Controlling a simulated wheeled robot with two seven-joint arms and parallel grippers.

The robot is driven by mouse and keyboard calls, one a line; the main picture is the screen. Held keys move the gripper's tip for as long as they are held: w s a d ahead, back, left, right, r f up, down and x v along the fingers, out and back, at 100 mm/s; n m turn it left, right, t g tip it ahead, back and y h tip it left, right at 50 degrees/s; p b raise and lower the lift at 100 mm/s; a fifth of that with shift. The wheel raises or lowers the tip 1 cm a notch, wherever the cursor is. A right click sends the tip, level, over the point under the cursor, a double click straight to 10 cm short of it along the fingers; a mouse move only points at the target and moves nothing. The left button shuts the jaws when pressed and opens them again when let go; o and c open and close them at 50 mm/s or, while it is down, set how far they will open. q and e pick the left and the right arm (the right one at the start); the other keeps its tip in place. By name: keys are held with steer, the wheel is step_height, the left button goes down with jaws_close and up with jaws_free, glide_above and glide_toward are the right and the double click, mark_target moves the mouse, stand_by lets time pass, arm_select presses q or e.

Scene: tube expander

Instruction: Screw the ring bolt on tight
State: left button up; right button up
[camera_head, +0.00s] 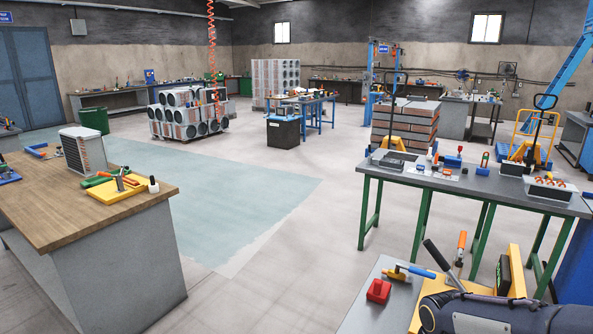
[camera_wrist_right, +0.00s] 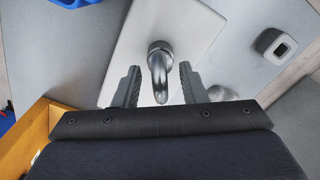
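The ring bolt (camera_wrist_right: 158,70) is a grey metal loop with a thick round end. In the right wrist view it stands out over a pale grey plate (camera_wrist_right: 185,25), seen nearly edge-on. My right gripper (camera_wrist_right: 159,72) is open, with one dark ribbed finger on each side of the ring bolt. A gap shows between the bolt and each finger. The bolt's thread and how deep it sits are hidden. I cannot make out the ring bolt in the head view. My left gripper is in neither view.
Beside my right arm in the head view are a yellow frame (camera_head: 518,272), a red block (camera_head: 379,290) and an orange-handled tool (camera_head: 461,247). A green-legged bench (camera_head: 470,182) stands beyond. The right wrist view shows a small grey-and-dark object (camera_wrist_right: 275,45). Open floor lies mid-left.

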step_height(320, 180, up, 6)
steer(key=p, duration=0.4)
steer(key=shift+f, duration=0.1)
steer(key=s+a+r+m+t+y, duration=0.1)
steer(key=s+r, duration=0.3)
steer(key=s, duration=0.4)
steer(key=s+a+r+t+y, duration=0.2)
steer(key=s+a+r+t, duration=0.1)
steer(key=s, duration=0.6)
steer(key=shift+r+m+t+y, duration=0.4)
steer(key=shift+r+t, duration=0.3)
steer(key=shift+t, duration=0.1)
steer(key=shift+a, duration=0.1)
